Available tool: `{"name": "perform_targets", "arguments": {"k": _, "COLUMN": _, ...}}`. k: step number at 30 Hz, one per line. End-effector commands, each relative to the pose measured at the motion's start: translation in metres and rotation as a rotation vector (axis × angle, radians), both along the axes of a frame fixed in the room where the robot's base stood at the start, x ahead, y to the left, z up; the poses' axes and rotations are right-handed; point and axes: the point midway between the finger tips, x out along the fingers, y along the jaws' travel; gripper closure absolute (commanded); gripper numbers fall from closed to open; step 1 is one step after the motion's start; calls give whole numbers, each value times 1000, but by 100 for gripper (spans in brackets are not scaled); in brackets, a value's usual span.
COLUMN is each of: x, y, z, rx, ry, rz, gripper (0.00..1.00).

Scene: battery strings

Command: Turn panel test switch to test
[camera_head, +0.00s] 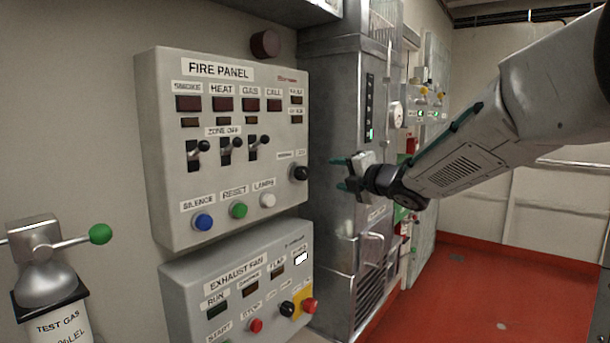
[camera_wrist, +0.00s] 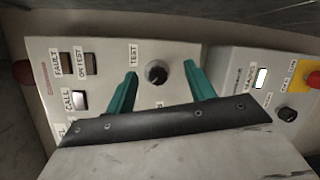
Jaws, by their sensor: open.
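The fire panel (camera_head: 165,150) is a grey wall box with labelled lamps, toggles and buttons. Its test switch is a round black knob (camera_head: 299,173) at the panel's lower right edge. In the wrist view the knob (camera_wrist: 156,72) shows beside a "TEST" label, with a pale pointer mark on it. My gripper (camera_head: 338,174) is to the right of the knob in the head view. In the wrist view its two green fingers (camera_wrist: 160,90) stand open, one on each side of the knob, with nothing held. I cannot tell how far the fingertips are from the panel.
The exhaust fan box (camera_head: 185,295) sits below, with a red button on a yellow plate (camera_head: 309,305). A test gas cylinder (camera_head: 60,322) with a green-ended handle stands at lower left. A metal cabinet (camera_head: 335,75) stands behind my gripper. Red floor (camera_head: 490,290) is open at right.

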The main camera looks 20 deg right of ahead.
Motion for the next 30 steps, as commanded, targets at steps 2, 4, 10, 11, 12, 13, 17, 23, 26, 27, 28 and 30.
{"name": "perform_targets", "arguments": {"k": 2, "x": 10, "y": 9, "z": -5, "rx": -87, "ry": -72, "rz": 128, "gripper": 46}}
{"name": "perform_targets", "arguments": {"k": 4, "x": 12, "y": 17, "z": -6, "rx": -142, "ry": -127, "rz": 216, "gripper": 46}}
{"name": "perform_targets", "arguments": {"k": 10, "x": 15, "y": 29, "z": -10, "rx": -204, "ry": -199, "rz": 331, "gripper": 46}}
{"name": "perform_targets", "arguments": {"k": 11, "x": 17, "y": 31, "z": -10, "rx": -206, "ry": -201, "rz": 336, "gripper": 46}}
{"name": "perform_targets", "arguments": {"k": 12, "x": 20, "y": 34, "z": -10, "rx": -207, "ry": -204, "rz": 338, "gripper": 46}}
{"name": "perform_targets", "arguments": {"k": 13, "x": 23, "y": 37, "z": -9, "rx": -207, "ry": -204, "rz": 339, "gripper": 46}}
{"name": "perform_targets", "arguments": {"k": 17, "x": 41, "y": 50, "z": -10, "rx": -207, "ry": -203, "rz": 339, "gripper": 46}}
{"name": "perform_targets", "arguments": {"k": 23, "x": 64, "y": 66, "z": -9, "rx": -205, "ry": -202, "rz": 336, "gripper": 46}}
{"name": "perform_targets", "arguments": {"k": 26, "x": 71, "y": 71, "z": -9, "rx": -204, "ry": -202, "rz": 335, "gripper": 46}}
{"name": "perform_targets", "arguments": {"k": 27, "x": 72, "y": 72, "z": -9, "rx": -204, "ry": -201, "rz": 334, "gripper": 46}}
{"name": "perform_targets", "arguments": {"k": 28, "x": 73, "y": 73, "z": -9, "rx": -204, "ry": -201, "rz": 334, "gripper": 46}}
{"name": "perform_targets", "arguments": {"k": 30, "x": 74, "y": 73, "z": -9, "rx": -204, "ry": -202, "rz": 333, "gripper": 46}}
